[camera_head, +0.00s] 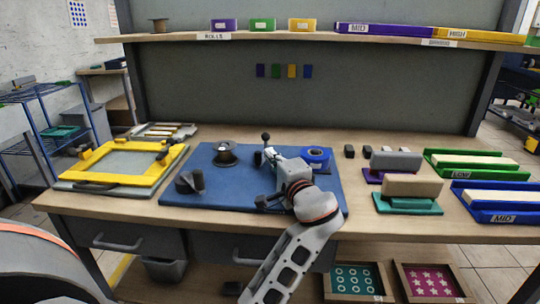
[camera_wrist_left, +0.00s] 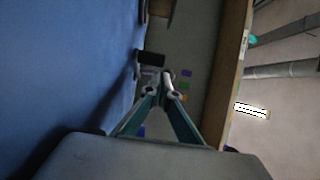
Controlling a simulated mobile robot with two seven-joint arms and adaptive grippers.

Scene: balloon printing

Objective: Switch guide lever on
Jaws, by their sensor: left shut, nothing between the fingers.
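A small upright lever with a dark round knob (camera_head: 266,137) stands near the back edge of the blue board (camera_head: 232,192); it looks like the guide lever. My left gripper (camera_head: 270,155) is shut and empty, its fingertips right beside the lever's lower part. I cannot tell whether they touch it. In the left wrist view the closed fingertips (camera_wrist_left: 164,80) meet near a dark block-like part (camera_wrist_left: 151,59), which may be the lever's knob. The lever's base is partly hidden by my gripper. My right gripper is not in view.
On the board stand a dark spool (camera_head: 226,154), a dark knob-like part (camera_head: 189,182) and a blue tape roll (camera_head: 317,156). A yellow frame (camera_head: 80,163) lies to the left. Stamps (camera_head: 410,186) and green and blue trays (camera_head: 470,163) fill the right side.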

